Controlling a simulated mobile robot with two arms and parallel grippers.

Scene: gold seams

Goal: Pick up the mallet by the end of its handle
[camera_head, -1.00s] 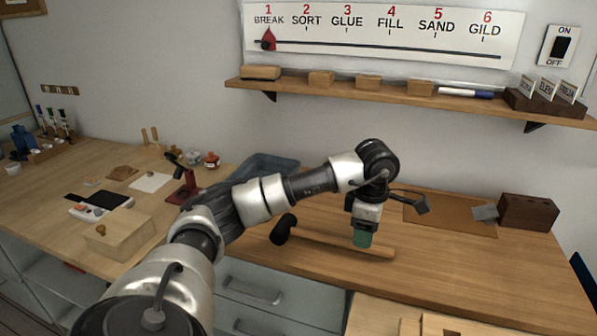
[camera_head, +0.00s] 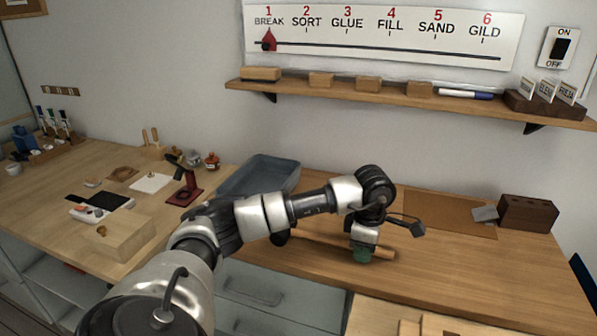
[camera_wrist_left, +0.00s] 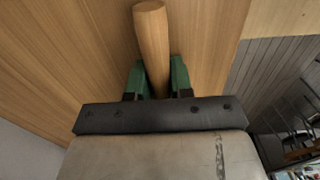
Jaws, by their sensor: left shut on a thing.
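The mallet has a black head (camera_head: 281,238) and a long wooden handle (camera_head: 318,240), and it lies along the right bench. My left arm partly covers the head in the head view. My left gripper (camera_head: 362,254) is down at the handle near its right end. In the left wrist view, the green fingers (camera_wrist_left: 159,75) are shut on the handle (camera_wrist_left: 152,35), one on each side, with the rounded handle end sticking out past them. I cannot tell whether the handle is clear of the bench. My right gripper is not in view.
A blue-grey tray (camera_head: 262,176) stands behind my arm. A brown mat (camera_head: 450,214) and a dark block with holes (camera_head: 527,212) are at the back right. A red stand (camera_head: 186,190) and a wooden box (camera_head: 122,235) are on the left bench. The right bench front is clear.

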